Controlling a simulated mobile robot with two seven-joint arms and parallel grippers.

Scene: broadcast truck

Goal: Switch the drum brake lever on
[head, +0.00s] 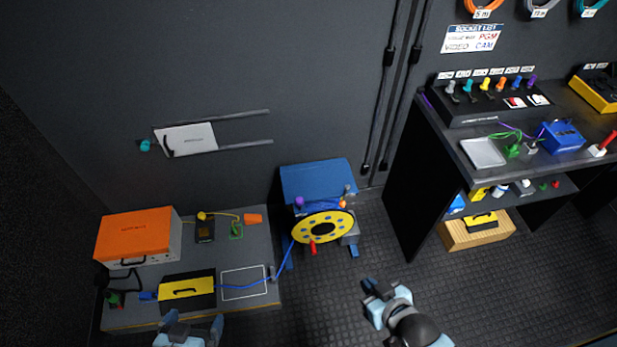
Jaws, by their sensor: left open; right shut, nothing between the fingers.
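The cable drum (323,228) has a yellow flange and sits on a blue stand (318,181) on the floor near the wall. Small parts around the drum include a purple knob (299,202), an orange piece (343,204) and a red handle (313,247). Which of these is the brake lever, and how it is set, I cannot tell at this size. My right gripper (371,288) is shut and empty, in front of the drum to its lower right. My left gripper (192,323) is open and empty at the lower left, near the low platform's front edge.
A low grey platform (247,255) at left holds an orange-topped box (138,238) and a black-and-yellow case (187,290). A blue cable (250,286) runs from there to the drum. A dark bench (453,140) stands at right. Floor before the drum is clear.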

